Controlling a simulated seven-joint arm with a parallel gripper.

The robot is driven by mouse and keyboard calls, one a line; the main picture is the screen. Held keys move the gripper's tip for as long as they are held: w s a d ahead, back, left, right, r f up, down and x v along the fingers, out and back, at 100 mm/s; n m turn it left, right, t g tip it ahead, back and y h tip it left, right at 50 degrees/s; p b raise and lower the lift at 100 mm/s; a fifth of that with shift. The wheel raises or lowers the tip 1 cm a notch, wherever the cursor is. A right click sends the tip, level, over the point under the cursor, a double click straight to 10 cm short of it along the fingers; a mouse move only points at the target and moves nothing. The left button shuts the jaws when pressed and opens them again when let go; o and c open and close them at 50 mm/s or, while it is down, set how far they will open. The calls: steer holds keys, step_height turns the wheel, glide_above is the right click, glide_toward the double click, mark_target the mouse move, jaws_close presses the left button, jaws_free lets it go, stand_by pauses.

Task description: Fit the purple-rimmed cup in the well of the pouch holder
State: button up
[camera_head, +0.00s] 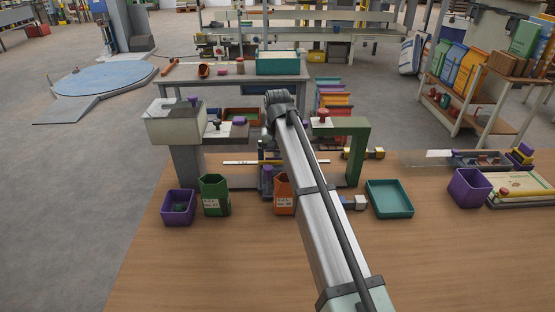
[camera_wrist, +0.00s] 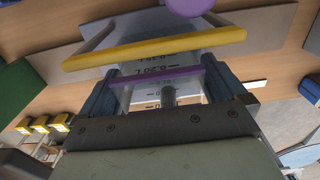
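The purple-rimmed cup (camera_wrist: 155,79) is clear-walled with dark volume marks. In the wrist view it lies between the two blue fingers of my gripper (camera_wrist: 160,92), which look closed on its sides. In the head view my gripper (camera_head: 267,181) is low over the bench, partly hidden by my arm, with a bit of purple at it. A yellow-edged frame (camera_wrist: 150,46) lies just beyond the cup in the wrist view. I cannot make out the holder's well, nor whether the cup touches anything.
A green arch (camera_head: 356,150) stands to the right and a grey box-topped stand (camera_head: 187,160) to the left. A purple bin (camera_head: 178,207), green bin (camera_head: 214,196), orange bin (camera_head: 283,195) and teal tray (camera_head: 390,199) line the bench. The front of the bench (camera_head: 200,270) is clear.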

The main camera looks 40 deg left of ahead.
step_height(320, 180, up, 14)
stand_by(0.8)
